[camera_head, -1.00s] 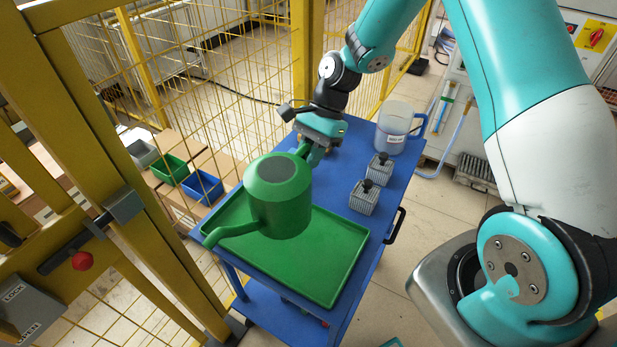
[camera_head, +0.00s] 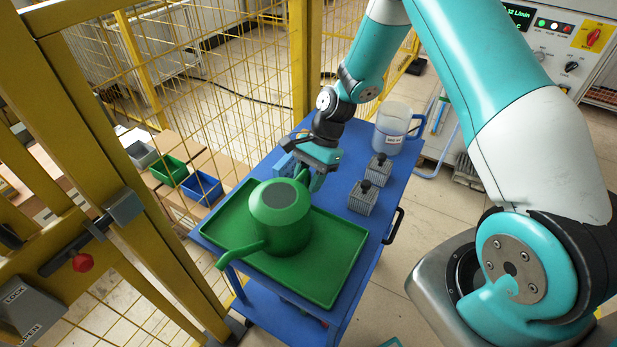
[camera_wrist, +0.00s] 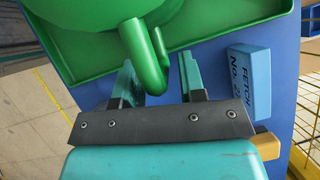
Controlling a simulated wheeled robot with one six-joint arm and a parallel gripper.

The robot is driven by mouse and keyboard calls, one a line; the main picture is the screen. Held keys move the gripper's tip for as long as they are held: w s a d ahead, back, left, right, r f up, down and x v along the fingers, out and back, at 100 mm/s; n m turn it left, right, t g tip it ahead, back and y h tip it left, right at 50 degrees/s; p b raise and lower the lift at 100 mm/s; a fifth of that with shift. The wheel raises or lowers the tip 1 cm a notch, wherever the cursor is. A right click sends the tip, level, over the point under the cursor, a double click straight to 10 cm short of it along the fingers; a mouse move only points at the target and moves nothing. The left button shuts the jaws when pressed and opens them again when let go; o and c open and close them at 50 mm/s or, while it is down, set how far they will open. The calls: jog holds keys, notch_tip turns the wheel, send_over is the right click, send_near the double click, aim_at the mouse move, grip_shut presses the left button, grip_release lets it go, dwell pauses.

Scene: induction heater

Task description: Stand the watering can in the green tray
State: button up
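The green watering can (camera_head: 280,214) stands upright in the green tray (camera_head: 335,262), toward its left part. Its spout points to the lower left, over the tray's edge. Its base appears to rest on the tray floor. My gripper (camera_head: 313,183) is at the can's handle, on the far side. In the wrist view the fingers (camera_wrist: 160,75) stand apart on either side of the green handle (camera_wrist: 142,58), with a gap on the right, so the gripper looks open. The can's far lower side is hidden in the head view.
The tray lies on a blue trolley (camera_head: 335,165). A blue block (camera_wrist: 250,82) with lettering lies beside my gripper. Two grey finned blocks (camera_head: 362,198) and a clear jug (camera_head: 391,130) stand behind on the right. Yellow fencing (camera_head: 215,95) rises at the left.

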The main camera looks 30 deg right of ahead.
jog(key=b+v, duration=0.1)
jog(key=v, duration=1.1)
jog(key=s+a+r+n+t+h, duration=0.1)
jog(key=s+a+r+n, duration=1)
jog(key=s+r+n, duration=0.15)
jog(key=s+a+r+n, duration=0.1)
jog(key=s+n, duration=0.3)
jog(key=s, duration=0.2)
jog(key=s+a+r+n+t, duration=0.1)
jog(key=s+n, duration=0.3)
jog(key=s, duration=0.2)
jog(key=shift+a+r, duration=0.35)
jog(key=shift+s, duration=0.15)
